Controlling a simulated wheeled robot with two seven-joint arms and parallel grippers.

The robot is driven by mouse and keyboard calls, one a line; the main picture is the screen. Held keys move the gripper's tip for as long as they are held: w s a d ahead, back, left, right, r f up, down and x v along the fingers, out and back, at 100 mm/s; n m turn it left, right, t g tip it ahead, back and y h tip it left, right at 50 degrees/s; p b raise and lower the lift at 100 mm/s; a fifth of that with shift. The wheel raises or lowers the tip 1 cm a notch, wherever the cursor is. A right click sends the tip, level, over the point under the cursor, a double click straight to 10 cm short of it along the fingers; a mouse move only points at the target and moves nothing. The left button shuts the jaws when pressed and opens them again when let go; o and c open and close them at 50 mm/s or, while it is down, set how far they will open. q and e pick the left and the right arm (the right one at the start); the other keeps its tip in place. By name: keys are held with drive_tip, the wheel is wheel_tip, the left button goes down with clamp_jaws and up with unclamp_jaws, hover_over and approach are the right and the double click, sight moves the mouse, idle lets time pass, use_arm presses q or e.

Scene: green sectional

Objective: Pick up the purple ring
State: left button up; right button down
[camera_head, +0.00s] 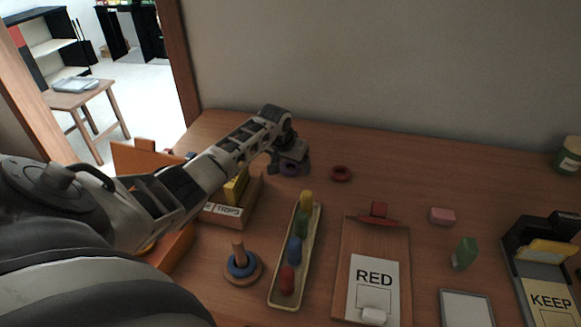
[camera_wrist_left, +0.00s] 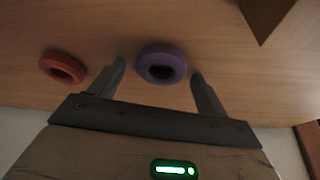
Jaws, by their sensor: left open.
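The purple ring (camera_wrist_left: 162,64) lies on the wooden table, between the two fingers of my left gripper (camera_wrist_left: 158,82) in the left wrist view. The fingers are spread apart on either side of it, with no clear contact. In the head view my left gripper (camera_head: 291,168) is at the back of the table, right over the purple ring (camera_head: 296,169), which it partly hides. A red ring (camera_head: 341,173) lies just right of it in the head view. The red ring also shows left of the fingers in the left wrist view (camera_wrist_left: 62,68). My right gripper is not seen.
A long tray (camera_head: 315,243) with several coloured pegs stands in front. A peg base with a blue ring (camera_head: 242,265) is left of it. A RED clipboard (camera_head: 400,245), a pink block (camera_head: 442,216) and a green block (camera_head: 464,253) are to the right. The wall borders the table's back.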

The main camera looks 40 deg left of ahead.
use_arm(q)
drive_tip(key=c, duration=1)
drive_tip(key=shift+c, duration=0.2)
